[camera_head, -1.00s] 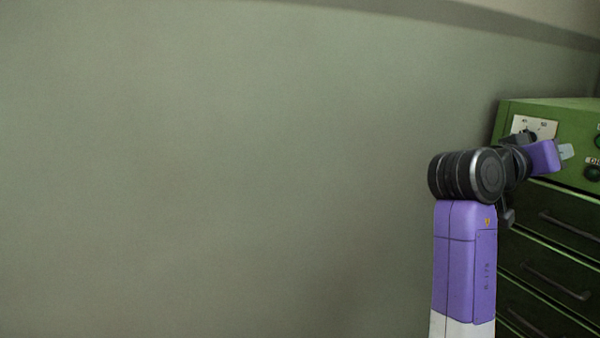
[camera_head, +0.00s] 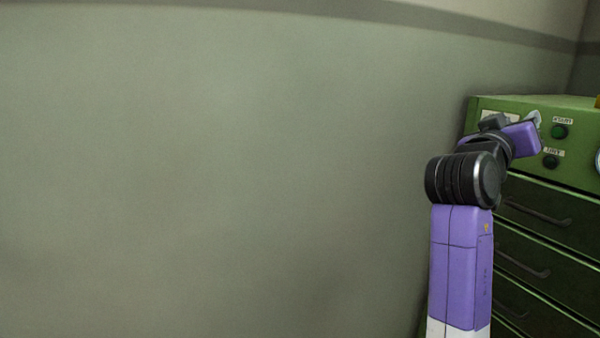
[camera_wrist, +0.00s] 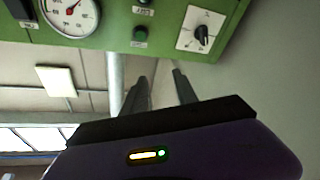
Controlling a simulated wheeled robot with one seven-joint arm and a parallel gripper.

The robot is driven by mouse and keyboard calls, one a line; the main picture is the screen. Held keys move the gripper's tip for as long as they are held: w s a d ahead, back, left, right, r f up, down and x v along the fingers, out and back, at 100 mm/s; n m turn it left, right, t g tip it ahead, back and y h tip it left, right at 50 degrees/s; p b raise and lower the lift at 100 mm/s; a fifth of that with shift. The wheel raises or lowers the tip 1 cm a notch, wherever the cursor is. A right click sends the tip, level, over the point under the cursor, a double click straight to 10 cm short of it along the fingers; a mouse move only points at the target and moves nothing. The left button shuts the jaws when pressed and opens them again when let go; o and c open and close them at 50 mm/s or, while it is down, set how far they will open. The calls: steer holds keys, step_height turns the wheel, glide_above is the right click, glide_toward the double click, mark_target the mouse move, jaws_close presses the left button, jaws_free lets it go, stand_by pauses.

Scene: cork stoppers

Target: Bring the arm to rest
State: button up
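My arm rises at the right of the head view, with a purple and white link, a dark elbow joint and a purple wrist bent up to the right. My gripper (camera_head: 534,118) is at the arm's end, in front of the green control panel in that view. In the wrist view my gripper (camera_wrist: 160,75) shows two dark fingers standing apart, with nothing between them. The distance from the fingertips to the panel is hard to tell.
A green cabinet (camera_head: 480,104) with dark drawers (camera_head: 540,222) stands at the right. Its panel carries a green button (camera_head: 559,131), a dial switch (camera_wrist: 203,33) and a round gauge (camera_wrist: 72,14). A bare grey-green wall (camera_head: 220,170) fills the left and middle.

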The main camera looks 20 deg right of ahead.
steer(key=w+a+f+n+t+y+p, duration=0.1)
steer(key=w+a+f+n+t+y, duration=0.3)
steer(key=a+f+n+t+y, duration=0.7)
steer(key=s+a+f+t+y, duration=0.1)
steer(key=s+a+f+t, duration=0.25)
steer(key=a+f, duration=0.8)
steer(key=s+a+f+g+y+p, duration=0.1)
steer(key=s+a+f, duration=0.4)
steer(key=s, duration=0.6)
steer(key=s+a+f+m+g+y+p, duration=0.1)
steer(key=s+a+f+y, duration=0.3)
steer(key=s, duration=0.8)
steer(key=s+a+f+g+y+p, duration=0.1)
steer(key=s+a+f, duration=0.4)
steer(key=s, duration=0.6)
steer(key=a+g+y, duration=0.1)
steer(key=g, duration=0.1)
steer(key=shift+s+f+m+g+y+p, duration=0.2)
steer(key=shift+f+m+g+y+p, duration=0.1)
steer(key=shift+f+g+p, duration=0.1)
steer(key=shift+r, duration=0.1)
